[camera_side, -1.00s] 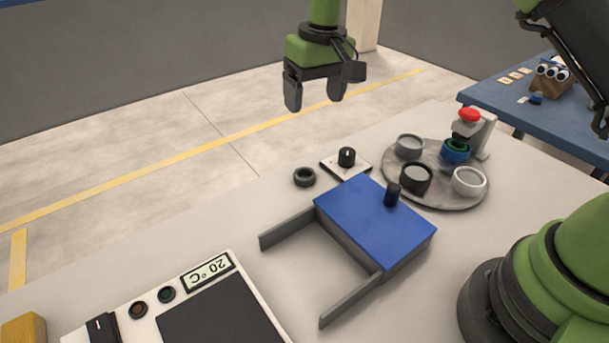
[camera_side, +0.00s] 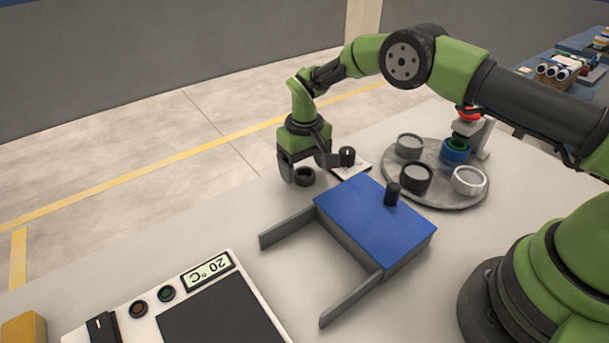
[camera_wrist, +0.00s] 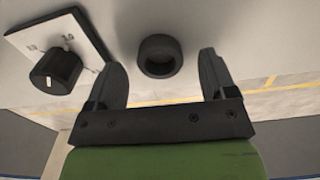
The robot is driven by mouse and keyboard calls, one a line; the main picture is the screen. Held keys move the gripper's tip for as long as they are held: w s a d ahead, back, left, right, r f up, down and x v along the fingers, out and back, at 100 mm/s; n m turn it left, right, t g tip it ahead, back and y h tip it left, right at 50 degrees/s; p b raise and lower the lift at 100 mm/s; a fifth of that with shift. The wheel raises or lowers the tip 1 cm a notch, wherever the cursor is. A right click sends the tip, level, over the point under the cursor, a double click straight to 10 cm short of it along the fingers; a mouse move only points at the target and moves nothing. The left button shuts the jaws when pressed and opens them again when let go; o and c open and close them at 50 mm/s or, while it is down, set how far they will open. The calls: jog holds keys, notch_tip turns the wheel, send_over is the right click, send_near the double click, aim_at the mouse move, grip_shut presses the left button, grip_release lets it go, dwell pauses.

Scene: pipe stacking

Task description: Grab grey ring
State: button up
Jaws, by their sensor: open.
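The dark grey ring (camera_side: 305,178) lies flat on the light table, near its far edge. My gripper (camera_side: 308,170) is open and pointed down, low over the ring, with a finger on either side. In the wrist view no touch shows between the gripper (camera_wrist: 163,68) and the ring. The gripper partly overlaps the ring in the side view, and its exact height above the table is hard to tell.
A black knob on a white plate (camera_wrist: 66,40) stands close beside one finger. A blue-topped drawer box (camera_side: 375,222) with a black handle stands nearer the base. A round tray (camera_side: 440,200) holds several cups. A control panel (camera_side: 180,318) sits front left.

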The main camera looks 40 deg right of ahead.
jog(key=shift+f, duration=0.75)
jog(key=c, duration=1)
